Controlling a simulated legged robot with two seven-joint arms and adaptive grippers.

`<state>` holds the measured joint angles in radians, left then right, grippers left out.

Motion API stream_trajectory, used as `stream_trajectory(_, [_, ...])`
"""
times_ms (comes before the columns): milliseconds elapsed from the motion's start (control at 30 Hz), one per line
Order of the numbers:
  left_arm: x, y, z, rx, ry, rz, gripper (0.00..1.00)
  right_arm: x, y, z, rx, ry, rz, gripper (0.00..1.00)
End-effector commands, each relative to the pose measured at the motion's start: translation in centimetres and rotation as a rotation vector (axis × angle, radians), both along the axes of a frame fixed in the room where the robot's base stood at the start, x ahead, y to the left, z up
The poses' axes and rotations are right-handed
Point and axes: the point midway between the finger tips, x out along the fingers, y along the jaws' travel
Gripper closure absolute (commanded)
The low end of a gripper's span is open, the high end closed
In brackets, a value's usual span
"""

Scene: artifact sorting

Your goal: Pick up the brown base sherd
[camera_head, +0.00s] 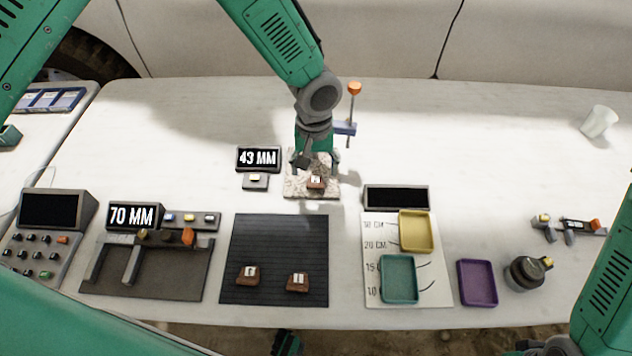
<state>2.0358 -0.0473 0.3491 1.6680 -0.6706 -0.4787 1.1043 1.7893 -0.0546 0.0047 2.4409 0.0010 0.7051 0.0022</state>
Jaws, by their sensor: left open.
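Three small brown sherds with white labels are in view. One brown sherd (316,183) lies on a speckled pad (298,190) at the middle of the table, directly below my left gripper (318,162). The gripper points down, open, with its fingers above and around the back of this sherd; I cannot tell whether they touch it. Two more brown sherds, a left one (248,276) and a right one (298,282), lie on the dark ribbed mat (275,235). The labels are too small to read, so I cannot tell which is the base sherd.
A "43 MM" display (258,158) stands left of the pad, and a stand with an orange knob (354,89) behind it. A caliper board (185,275) is at left. Yellow (416,231), teal (398,279) and purple (478,283) trays are at right. The table's back right is mostly clear.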

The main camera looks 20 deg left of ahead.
Motion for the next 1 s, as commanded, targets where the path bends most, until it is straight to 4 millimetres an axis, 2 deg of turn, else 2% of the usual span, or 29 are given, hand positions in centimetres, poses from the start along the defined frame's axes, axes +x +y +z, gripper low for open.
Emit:
stream_trajectory(400, [-0.3,-0.3,-5.0,0.0,0.001,0.0,0.39,0.0,0.0,0.0,0.0,0.0,0.0,0.57])
stream_trajectory(667, [-0.3,-0.3,-5.3,0.0,-0.001,-0.001,0.39,0.0,0.0,0.1,0.0,0.0,0.0,0.57])
stream_trajectory(700, [-0.3,-0.3,-5.3,0.0,-0.001,-0.001,0.46,0.0,0.0,0.1,0.0,0.0,0.0,0.57])
stream_trajectory(767, [-0.3,-0.3,-5.3,0.0,-0.001,-0.001,0.68,0.0,0.0,0.1,0.0,0.0,0.0,0.57])
stream_trajectory(800, [-0.2,-0.3,-5.3,0.0,-0.001,-0.001,0.82,0.0,0.0,0.1,0.0,0.0,0.0,0.57])
stream_trajectory(833, [-0.2,-0.3,-5.3,0.0,0.0,-0.001,0.85,0.0,0.0,0.0,0.0,0.0,0.0,0.57])
stream_trajectory(933, [-0.2,-0.3,-5.3,0.0,-0.001,-0.001,0.85,0.0,0.0,0.0,0.0,0.0,0.0,0.57])
stream_trajectory(1000, [-0.2,-0.3,-5.3,0.0,-0.001,-0.001,0.89,0.0,0.0,0.0,0.0,0.0,0.0,0.57])
